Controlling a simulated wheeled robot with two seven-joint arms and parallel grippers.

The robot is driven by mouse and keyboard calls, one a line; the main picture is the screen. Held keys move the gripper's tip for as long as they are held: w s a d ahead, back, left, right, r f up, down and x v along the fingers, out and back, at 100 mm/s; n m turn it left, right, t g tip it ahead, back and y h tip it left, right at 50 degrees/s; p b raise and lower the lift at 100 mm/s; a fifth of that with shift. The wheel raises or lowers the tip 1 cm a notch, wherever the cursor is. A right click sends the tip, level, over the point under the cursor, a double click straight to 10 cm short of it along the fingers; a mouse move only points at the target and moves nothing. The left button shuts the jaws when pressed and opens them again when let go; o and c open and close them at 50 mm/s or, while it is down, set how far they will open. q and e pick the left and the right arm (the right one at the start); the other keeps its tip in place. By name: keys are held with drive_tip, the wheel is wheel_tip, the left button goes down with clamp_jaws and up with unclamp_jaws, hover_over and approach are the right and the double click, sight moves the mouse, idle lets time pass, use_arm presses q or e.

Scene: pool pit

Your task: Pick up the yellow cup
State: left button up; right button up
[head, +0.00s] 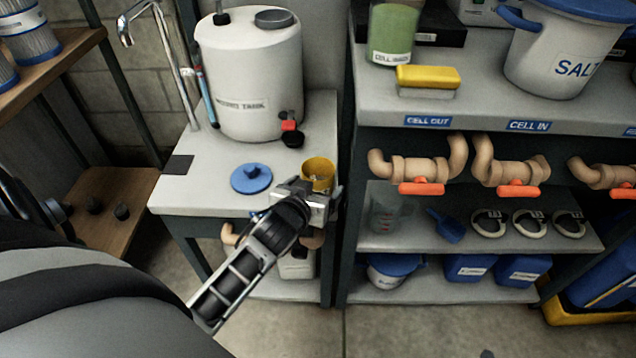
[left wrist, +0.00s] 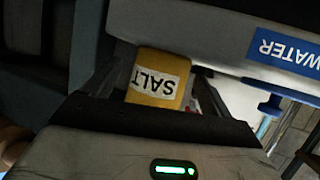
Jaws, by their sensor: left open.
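The yellow cup (head: 318,172) stands on the grey side table (head: 215,190), near its front right edge. In the left wrist view the cup (left wrist: 158,78) shows upside down with a white SALT label, between the two fingers. My left gripper (head: 318,190) is open, with its fingers around or close to the cup's sides. I cannot tell whether either finger touches it. The gripper hides the cup's lower part in the head view. My right gripper is not in view.
A blue lid (head: 251,178) lies left of the cup. A white tank (head: 248,75) with a red-handled tap stands behind. A shelf unit (head: 480,105) with pipes, orange-handled valves and a salt bucket (head: 560,50) is close on the right.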

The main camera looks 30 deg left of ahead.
use_arm(q)
drive_tip(key=shift+x, duration=1.1)
drive_tip(key=c, duration=1.1)
